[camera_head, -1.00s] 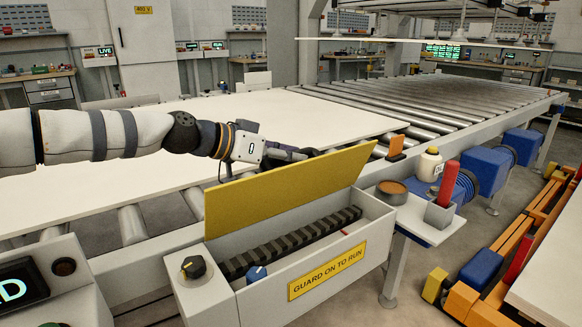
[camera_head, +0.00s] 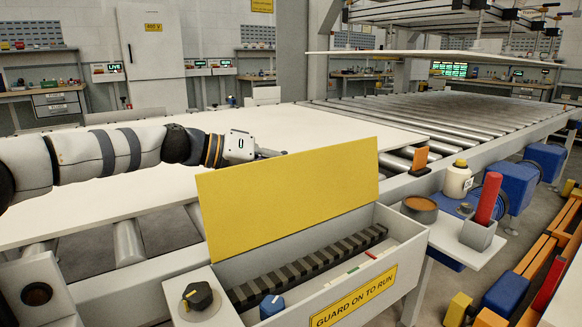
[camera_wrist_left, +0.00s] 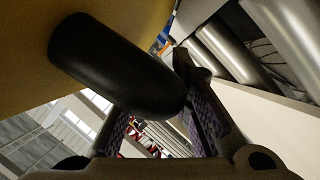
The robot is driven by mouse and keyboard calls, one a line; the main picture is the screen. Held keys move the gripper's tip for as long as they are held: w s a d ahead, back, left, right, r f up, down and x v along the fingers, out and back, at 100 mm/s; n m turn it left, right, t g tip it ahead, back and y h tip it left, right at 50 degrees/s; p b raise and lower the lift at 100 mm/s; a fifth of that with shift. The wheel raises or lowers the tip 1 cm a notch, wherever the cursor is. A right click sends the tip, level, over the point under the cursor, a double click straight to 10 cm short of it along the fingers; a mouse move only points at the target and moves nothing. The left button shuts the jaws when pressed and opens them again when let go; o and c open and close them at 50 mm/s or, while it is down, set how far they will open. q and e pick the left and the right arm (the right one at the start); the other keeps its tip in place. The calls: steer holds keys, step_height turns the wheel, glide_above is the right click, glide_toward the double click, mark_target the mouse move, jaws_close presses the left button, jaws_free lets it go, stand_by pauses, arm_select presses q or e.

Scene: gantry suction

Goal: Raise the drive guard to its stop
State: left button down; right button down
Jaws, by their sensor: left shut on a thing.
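The drive guard (camera_head: 290,195) is a yellow panel standing up along the back edge of an open grey box (camera_head: 360,305) with a dark ribbed belt or chain (camera_head: 305,268) inside. My left gripper (camera_head: 268,153) is behind the guard's upper edge, its fingertips hidden there in the head view. In the left wrist view my left gripper (camera_wrist_left: 160,115) has its fingers on either side of a black rounded handle (camera_wrist_left: 120,65), beside the yellow guard face (camera_wrist_left: 30,50). It is shut on this handle. My right gripper is not in view.
A black knob (camera_head: 198,296) and a blue knob (camera_head: 271,306) are at the box's near left. A side shelf (camera_head: 460,235) holds a brown round dish, a white bottle and a red-handled thing. A white board (camera_head: 300,130) lies on rollers behind the guard.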

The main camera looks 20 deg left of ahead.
arm_select(q)
steer(key=shift+f, duration=0.2)
steer(key=c, duration=1.4)
jaws_free()
steer(key=shift+c, duration=0.2)
steer(key=v, duration=1.2)
steer(key=shift+w, duration=0.1)
